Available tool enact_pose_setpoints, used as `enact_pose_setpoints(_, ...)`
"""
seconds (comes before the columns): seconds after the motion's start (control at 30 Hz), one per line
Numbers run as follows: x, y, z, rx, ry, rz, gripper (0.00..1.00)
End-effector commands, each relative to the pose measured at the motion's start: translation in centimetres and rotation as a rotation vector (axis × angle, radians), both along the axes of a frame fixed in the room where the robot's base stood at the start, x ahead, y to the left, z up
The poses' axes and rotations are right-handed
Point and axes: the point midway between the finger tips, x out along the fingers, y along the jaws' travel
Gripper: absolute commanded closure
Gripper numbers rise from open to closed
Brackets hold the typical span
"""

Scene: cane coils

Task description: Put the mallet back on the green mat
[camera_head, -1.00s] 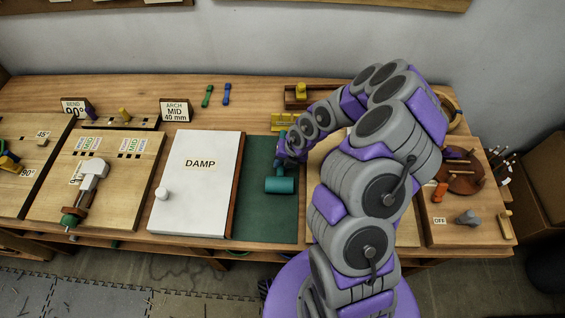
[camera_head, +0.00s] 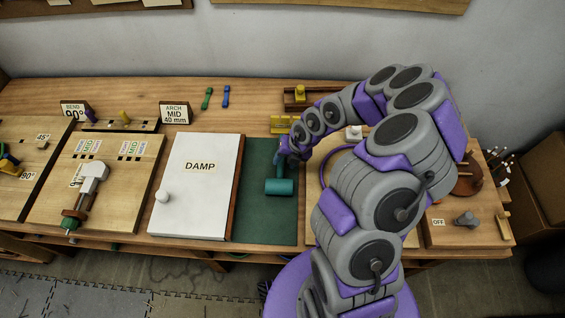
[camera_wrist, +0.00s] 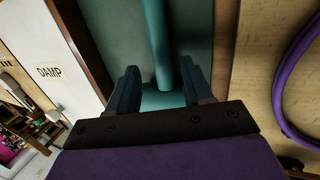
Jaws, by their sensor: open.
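The teal mallet lies on the green mat (camera_head: 268,220). Its head (camera_head: 280,187) is towards the front edge, and its handle runs back under my gripper. My gripper (camera_head: 281,158) is just behind the head and hides much of the handle. In the wrist view, the handle (camera_wrist: 154,40) and part of the head (camera_wrist: 162,101) show between the two spread fingers of my open gripper (camera_wrist: 160,85). I cannot tell whether the fingers touch the handle.
The white DAMP board (camera_head: 197,205) with a white knob lies left of the mat. A purple cane coil (camera_wrist: 290,75) lies on the wooden board to the right. A yellow block piece (camera_head: 284,124) stands behind the mat. My arm covers much of the right side.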

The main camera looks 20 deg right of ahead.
Motion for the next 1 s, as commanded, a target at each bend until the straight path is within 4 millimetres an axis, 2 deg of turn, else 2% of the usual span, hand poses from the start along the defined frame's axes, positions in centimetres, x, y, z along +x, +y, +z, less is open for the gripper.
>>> enact_pose_setpoints(0.1, -0.1, -0.6, 2.3, 0.003, -0.008, -0.003, 0.49)
enact_pose_setpoints(0.3, -0.6, -1.6, 5.2, 0.003, -0.007, -0.003, 0.49)
enact_pose_setpoints(0.6, -1.1, -2.4, 7.5, 0.0, -0.003, -0.001, 0.49)
enact_pose_setpoints(0.67, -0.7, -2.6, 7.9, -0.01, -0.025, 0.012, 0.49)
enact_pose_setpoints(0.77, 1.6, -3.1, 10.1, -0.074, -0.152, 0.09, 0.49)
enact_pose_setpoints(0.87, 5.7, -3.0, 15.2, -0.195, -0.407, 0.26, 0.49)
enact_pose_setpoints(0.9, 7.4, -2.5, 18.1, -0.255, -0.533, 0.356, 0.49)
enact_pose_setpoints(0.97, 9.4, -0.9, 23.1, -0.348, -0.731, 0.524, 0.49)
enact_pose_setpoints(1.0, 10.1, 0.7, 26.4, -0.407, -0.858, 0.648, 0.49)
